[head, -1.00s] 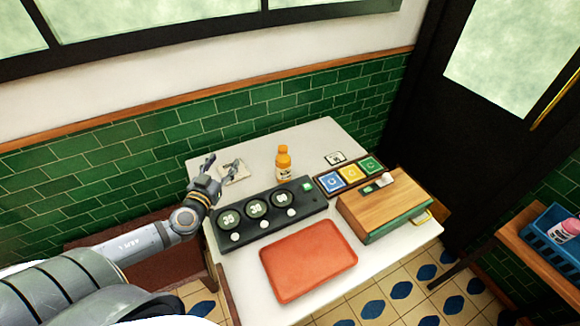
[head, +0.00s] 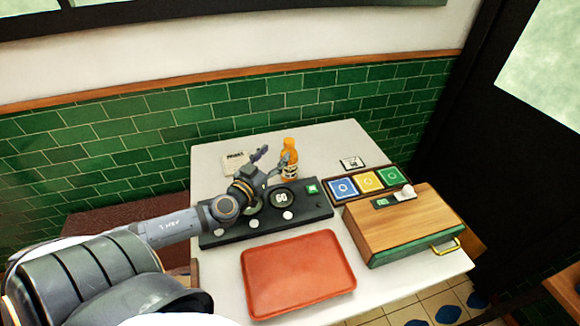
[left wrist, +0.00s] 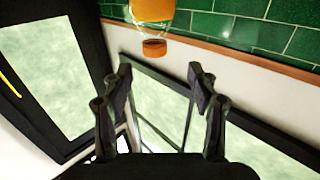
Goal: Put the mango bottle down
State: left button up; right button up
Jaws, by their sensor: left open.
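The mango bottle (head: 290,147), orange with an orange cap and a pale label, stands upright on the white table behind the black dial panel. My left gripper (head: 273,157) is open and empty, just left of the bottle in the head view, with its fingers partly in front of the bottle's edge. In the left wrist view the orange bottle (left wrist: 152,10) and its cap (left wrist: 154,47) show at the top, beyond the open fingertips of my left gripper (left wrist: 160,75). I cannot tell whether a finger touches the bottle. My right gripper is not in view.
The black dial panel (head: 322,211) lies under my left forearm. A red tray (head: 297,275) is in front of it. A wooden box (head: 410,220) and a rack of coloured tiles (head: 367,179) stand to the right. A small card (head: 352,163) lies behind the rack.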

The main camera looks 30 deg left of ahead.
aim_at(288, 142)
pick_arm(q)
jog(key=w, duration=0.3)
jog(key=shift+w, duration=0.1)
jog(key=w+p, duration=0.3)
jog(key=w, duration=0.1)
jog(key=shift+w+r, duration=0.2)
jog(key=shift+w+f, duration=0.25)
jog(key=shift+w, duration=0.1)
jog(key=shift+c, duration=0.2)
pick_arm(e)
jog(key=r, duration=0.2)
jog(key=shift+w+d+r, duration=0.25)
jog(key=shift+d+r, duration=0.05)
pick_arm(q)
jog(key=c, duration=1.2)
grip_shut()
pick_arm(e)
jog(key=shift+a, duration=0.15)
